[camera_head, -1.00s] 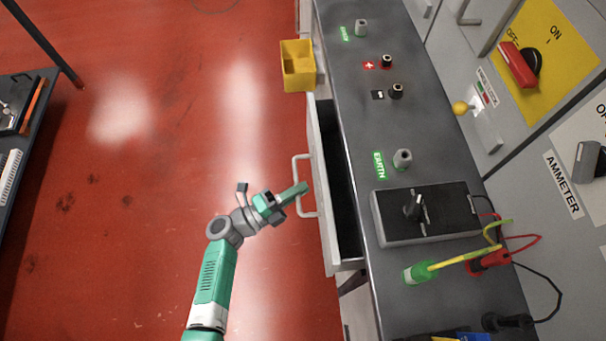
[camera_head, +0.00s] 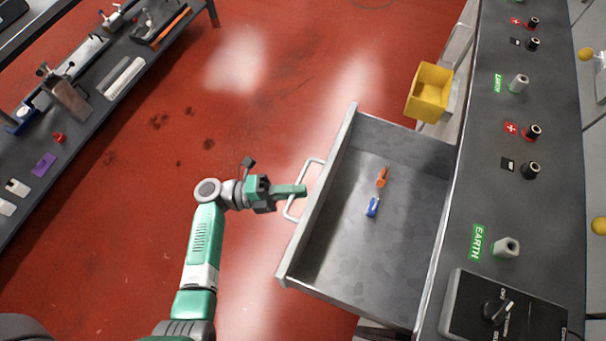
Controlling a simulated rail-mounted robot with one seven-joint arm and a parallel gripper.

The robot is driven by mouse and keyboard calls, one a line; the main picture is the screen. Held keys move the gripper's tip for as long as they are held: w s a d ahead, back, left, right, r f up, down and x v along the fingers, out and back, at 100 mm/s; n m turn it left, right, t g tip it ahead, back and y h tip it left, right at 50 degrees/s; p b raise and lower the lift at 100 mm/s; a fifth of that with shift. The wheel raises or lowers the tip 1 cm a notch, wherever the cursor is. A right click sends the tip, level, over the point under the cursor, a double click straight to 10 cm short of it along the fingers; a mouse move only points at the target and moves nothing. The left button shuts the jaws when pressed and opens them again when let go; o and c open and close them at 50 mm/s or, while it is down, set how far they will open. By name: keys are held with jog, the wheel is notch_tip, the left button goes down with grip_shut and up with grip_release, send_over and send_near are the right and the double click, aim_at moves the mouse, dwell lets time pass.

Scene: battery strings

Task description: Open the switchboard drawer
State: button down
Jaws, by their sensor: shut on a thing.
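The switchboard drawer (camera_head: 290,262) is a grey metal drawer pulled well out from under the dark switchboard top (camera_head: 495,210). Its inside shows, with an orange item (camera_head: 382,177) and a blue item (camera_head: 373,207) lying on its floor. The light bar handle (camera_head: 312,171) is on the drawer's front face, on the left side. My gripper (camera_head: 298,190) is at the handle, shut on it from the left. The exact contact of the fingertips is too small to see clearly.
A yellow open bin (camera_head: 430,92) hangs on the switchboard's side beyond the drawer. A dark bench (camera_head: 100,100) with several tools stands at the upper left.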

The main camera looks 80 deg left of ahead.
jog(key=shift+s, duration=0.1)
dwell(0.3)
jog(key=c, duration=1.5)
grip_release()
jog(key=s+f, duration=0.1)
jog(key=s, duration=0.6)
jog(key=shift+s+a+f, duration=0.2)
jog(key=shift+s+a, duration=0.15)
jog(key=shift+a, duration=0.1)
